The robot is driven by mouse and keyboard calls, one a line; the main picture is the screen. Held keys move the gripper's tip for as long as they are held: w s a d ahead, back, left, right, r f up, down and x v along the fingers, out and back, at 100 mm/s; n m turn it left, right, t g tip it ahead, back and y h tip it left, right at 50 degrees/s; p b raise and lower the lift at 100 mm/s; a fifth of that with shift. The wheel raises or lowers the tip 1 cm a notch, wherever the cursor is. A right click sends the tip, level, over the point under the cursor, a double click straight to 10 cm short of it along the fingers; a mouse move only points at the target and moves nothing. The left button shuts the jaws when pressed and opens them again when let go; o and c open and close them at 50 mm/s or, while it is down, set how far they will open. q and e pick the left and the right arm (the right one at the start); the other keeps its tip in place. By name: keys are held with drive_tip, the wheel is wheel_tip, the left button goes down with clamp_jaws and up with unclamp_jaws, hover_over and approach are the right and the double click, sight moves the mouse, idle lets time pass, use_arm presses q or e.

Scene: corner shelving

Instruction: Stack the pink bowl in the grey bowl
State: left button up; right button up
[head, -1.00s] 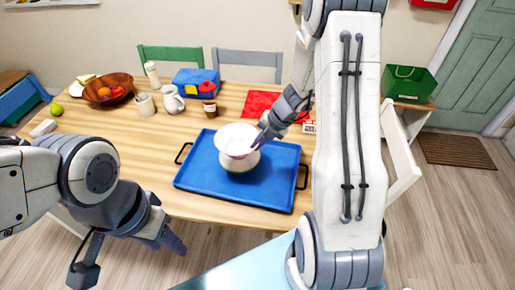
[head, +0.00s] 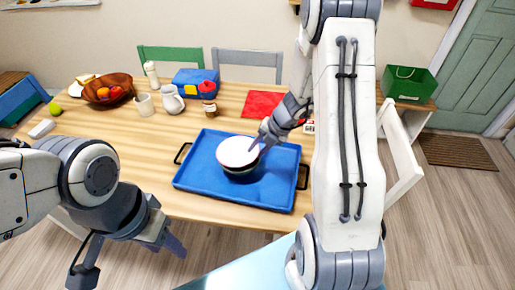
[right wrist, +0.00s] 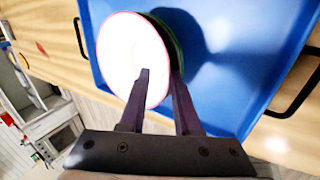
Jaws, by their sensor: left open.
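The pink bowl (head: 235,151), white inside with a pink rim, sits in the top of a darker bowl, taken to be the grey bowl (head: 243,177), on the blue tray. In the right wrist view the pink bowl (right wrist: 122,55) nearly covers the other bowl, whose dark greenish edge shows at right. My right gripper (head: 264,140) is at the pink bowl's right rim. Its fingers (right wrist: 160,72) stand apart, one over the inside and one outside the rim. My left gripper (head: 125,258) is open and empty, in front of the table at lower left.
The blue tray (head: 200,178) has dark handles at both ends and free room around the bowls. Behind it stand a fruit bowl (head: 123,83), a mug (head: 145,104), a white jug (head: 171,98), a jar (head: 209,107) and a blue box (head: 194,78). A red mat (head: 262,102) lies behind right.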

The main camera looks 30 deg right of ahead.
drive_tip(key=shift+r, duration=0.1)
drive_tip(key=shift+r, duration=0.3)
drive_tip(key=p+v, duration=0.4)
drive_tip(key=v, duration=0.7)
drive_tip(key=s+a+r+n+g, duration=0.2)
drive_tip(key=s+a+r+n, duration=0.1)
drive_tip(key=a+n, duration=0.7)
drive_tip(key=s+a+r+n+g, duration=0.1)
drive_tip(key=s+a+r+n, duration=0.25)
drive_tip(key=a+n, duration=0.6)
drive_tip(key=s+a+r+n+h, duration=0.1)
drive_tip(key=s+n, duration=0.6)
drive_tip(key=n, duration=0.9)
drive_tip(key=s+a+r+n+h, duration=0.1)
drive_tip(key=s+a+n, duration=0.3)
drive_tip(key=n, duration=1.2)
drive_tip(key=s+h, duration=0.1)
drive_tip(key=s, duration=0.3)
drive_tip(key=shift+s+r+g, duration=0.3)
drive_tip(key=shift+r, duration=0.1)
